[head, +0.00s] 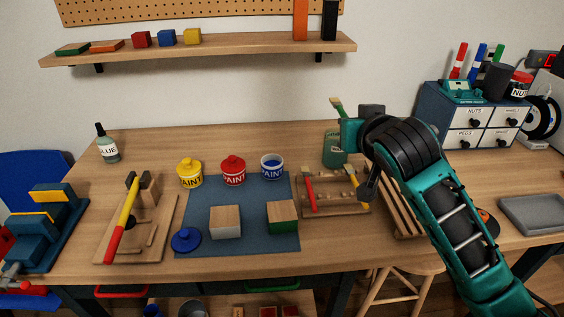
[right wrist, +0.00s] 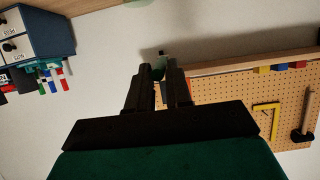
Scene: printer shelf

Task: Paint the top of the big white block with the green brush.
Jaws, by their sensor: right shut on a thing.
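The big white block (head: 225,229) sits on the blue mat with white sides and a bare wood-coloured top. The green brush (head: 337,103) stands upright, bristles up, above a green jar (head: 334,155) at the back of the table. My right gripper (head: 347,130) is at the brush's handle, just above the jar, and shut on it. In the right wrist view the gripper (right wrist: 161,78) has its fingers close together around something small and dark. The gripper hides part of the handle, so I cannot tell whether its lower end is inside the jar. My left gripper is out of view.
Yellow (head: 190,174), red (head: 233,171) and blue (head: 272,168) paint cans stand along the mat (head: 250,242). The blue can is open; a blue lid (head: 186,239) lies front left. A green-sided block (head: 282,217) is right of the white block. A tool rack (head: 325,209) lies beside the mat.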

